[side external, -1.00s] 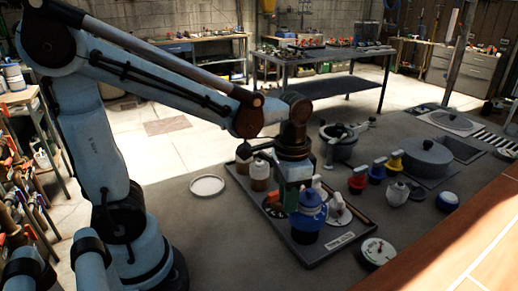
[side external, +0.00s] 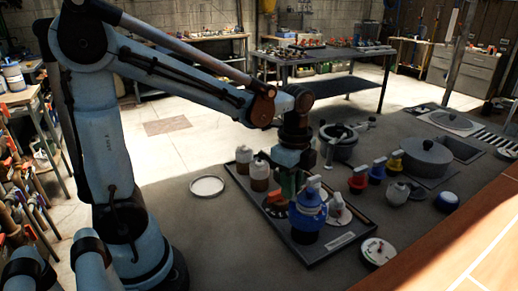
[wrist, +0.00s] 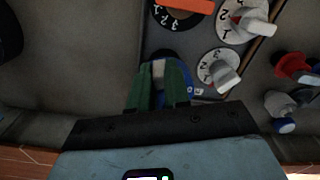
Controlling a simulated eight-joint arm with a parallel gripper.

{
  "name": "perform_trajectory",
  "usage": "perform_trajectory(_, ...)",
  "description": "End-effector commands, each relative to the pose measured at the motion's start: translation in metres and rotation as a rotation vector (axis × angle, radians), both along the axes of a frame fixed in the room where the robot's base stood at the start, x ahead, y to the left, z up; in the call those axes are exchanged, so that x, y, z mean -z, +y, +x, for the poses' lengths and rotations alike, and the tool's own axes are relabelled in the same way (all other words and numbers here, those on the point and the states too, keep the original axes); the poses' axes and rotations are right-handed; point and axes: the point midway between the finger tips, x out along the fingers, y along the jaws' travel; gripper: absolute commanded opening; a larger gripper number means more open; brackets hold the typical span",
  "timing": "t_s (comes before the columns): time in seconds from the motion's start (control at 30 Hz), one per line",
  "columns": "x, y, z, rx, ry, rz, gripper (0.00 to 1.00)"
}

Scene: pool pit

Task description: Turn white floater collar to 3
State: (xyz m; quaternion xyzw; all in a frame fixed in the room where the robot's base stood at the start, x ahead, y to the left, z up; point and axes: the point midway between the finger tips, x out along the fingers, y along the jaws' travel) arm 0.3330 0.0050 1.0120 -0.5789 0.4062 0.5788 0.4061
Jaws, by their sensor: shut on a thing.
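My gripper (wrist: 160,85) has its green fingers closed around a pale tab (wrist: 158,70), with a blue body showing beside and below them in the wrist view. In the side view, my gripper (side external: 290,184) is behind the top of a blue floater (side external: 308,222), and its fingertips are partly hidden. Two white numbered collars with pale handles, one nearer (wrist: 210,60) and one farther (wrist: 228,30), lie right of my fingers in the wrist view. Digits 2 and 3 show on the nearer one. Which mark each handle reads is unclear.
A black numbered dial with an orange handle (wrist: 185,8) is ahead of my fingers. Red (side external: 357,182), blue and yellow pieces stand to the right. A white dish (side external: 207,186) lies left on clear floor.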

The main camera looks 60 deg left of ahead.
Motion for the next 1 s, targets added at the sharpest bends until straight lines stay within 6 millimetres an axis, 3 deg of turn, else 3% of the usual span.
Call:
perform_trajectory(0.5,0.000,0.003,0.020,0.401,-0.001,0.000,0.00)
perform_trajectory(1.0,0.000,0.002,0.025,0.516,0.000,0.000,0.00)
